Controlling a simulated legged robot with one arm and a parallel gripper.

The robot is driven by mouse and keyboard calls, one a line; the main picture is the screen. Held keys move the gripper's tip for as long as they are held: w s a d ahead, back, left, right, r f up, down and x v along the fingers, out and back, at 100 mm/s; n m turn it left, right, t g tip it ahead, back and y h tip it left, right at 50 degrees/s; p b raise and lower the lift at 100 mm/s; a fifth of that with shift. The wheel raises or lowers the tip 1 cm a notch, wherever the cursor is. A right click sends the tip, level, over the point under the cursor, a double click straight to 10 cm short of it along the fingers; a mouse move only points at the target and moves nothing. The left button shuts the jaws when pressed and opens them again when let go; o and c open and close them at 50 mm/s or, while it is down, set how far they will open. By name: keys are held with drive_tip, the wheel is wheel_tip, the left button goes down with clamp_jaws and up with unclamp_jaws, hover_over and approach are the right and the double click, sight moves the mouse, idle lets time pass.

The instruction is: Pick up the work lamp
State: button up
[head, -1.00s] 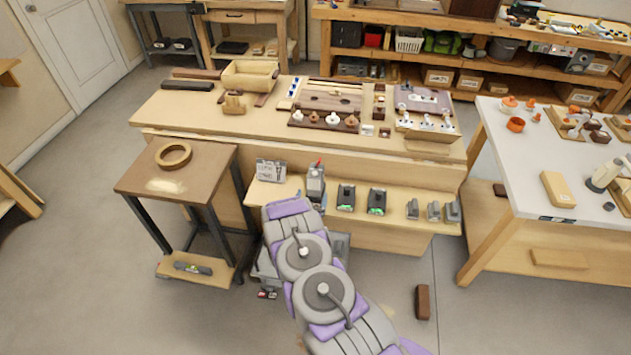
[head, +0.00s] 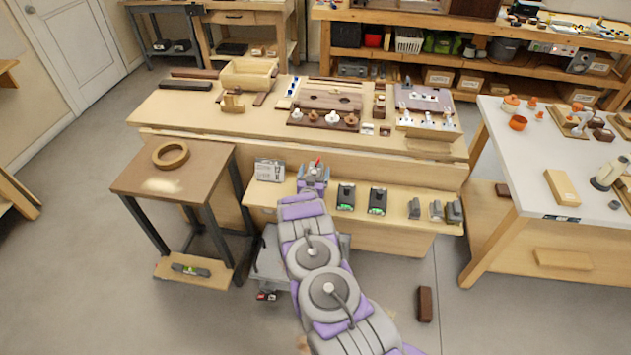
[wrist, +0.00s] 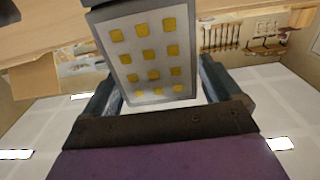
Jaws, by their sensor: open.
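The work lamp shows in the wrist view as a grey panel with rows of yellow light squares (wrist: 147,62), tilted in the picture. My gripper (wrist: 158,90) is open, with one dark finger on the left of the lamp and one on the right. I cannot tell whether either finger touches it. In the head view my gripper (head: 313,178) is at the lower shelf of the bench, and it hides most of the lamp. Only the lamp's top with a red part (head: 318,162) shows above it.
On the same shelf (head: 285,208) a grey box-like item (head: 269,169) stands to the left, and two dark chargers with green parts (head: 346,197) stand to the right. The bench top (head: 200,112) overhangs behind. A brown block (head: 425,304) lies on the floor.

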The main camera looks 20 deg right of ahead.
drive_tip(key=shift+w+d+f, duration=0.2)
drive_tip(key=shift+w+d, duration=0.05)
drive_tip(key=shift+w, duration=0.15)
drive_tip(key=shift+w+d+r, duration=0.1)
drive_tip(key=shift+w+r, duration=0.05)
drive_tip(key=shift+w, duration=0.2)
drive_tip(key=c, duration=1.6)
clamp_jaws()
drive_tip(key=shift+r, duration=0.1)
